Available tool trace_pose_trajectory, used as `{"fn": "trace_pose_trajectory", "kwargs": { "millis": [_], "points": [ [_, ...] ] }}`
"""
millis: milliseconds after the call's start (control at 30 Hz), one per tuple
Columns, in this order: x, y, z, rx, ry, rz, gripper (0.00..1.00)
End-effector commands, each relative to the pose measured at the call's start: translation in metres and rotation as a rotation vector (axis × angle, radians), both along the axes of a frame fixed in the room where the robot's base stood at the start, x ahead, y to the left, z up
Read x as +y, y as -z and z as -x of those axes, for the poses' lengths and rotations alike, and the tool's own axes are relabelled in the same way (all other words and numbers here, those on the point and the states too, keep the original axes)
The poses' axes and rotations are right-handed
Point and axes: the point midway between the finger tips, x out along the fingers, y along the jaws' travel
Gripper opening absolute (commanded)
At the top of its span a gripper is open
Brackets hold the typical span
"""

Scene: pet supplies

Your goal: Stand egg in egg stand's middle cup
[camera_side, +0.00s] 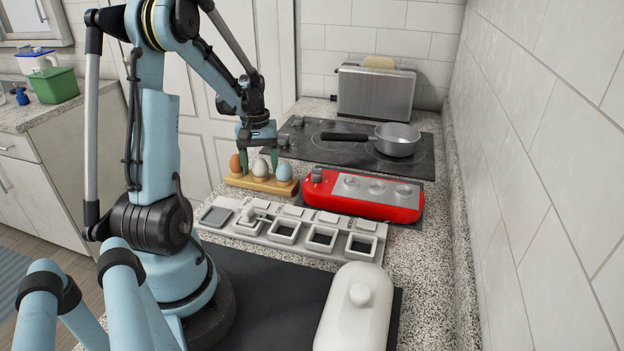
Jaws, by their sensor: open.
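The wooden egg stand (262,185) sits on the counter in the middle of the side view. A brown egg (235,164) is in its left cup and a pale blue egg (284,173) is in its right cup. A whitish egg (260,168) stands upright in the middle cup. The jaws are open; whether a finger touches the egg cannot be told. The bottoms of the eggs are hidden in the cups.
A red appliance (360,206) lies right of the stand. A white compartment tray (265,241) is in front. Behind are a black cooktop (300,149) with a saucepan (398,139) and a toaster (375,94). A white lidded dish (352,322) stands near the front.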

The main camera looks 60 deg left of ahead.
Motion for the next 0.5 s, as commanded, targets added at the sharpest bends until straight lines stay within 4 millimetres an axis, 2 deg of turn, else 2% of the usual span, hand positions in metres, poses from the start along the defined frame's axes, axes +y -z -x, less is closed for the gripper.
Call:
{"fn": "trace_pose_trajectory", "kwargs": {
  "millis": [167,267,500],
  "points": [
    [0.001,-0.003,0.001,0.001,-0.001,-0.002,0.68],
    [0.001,-0.012,0.000,0.001,-0.001,-0.001,0.68],
    [0.003,-0.051,0.000,0.001,-0.001,-0.001,0.68]
  ]
}}
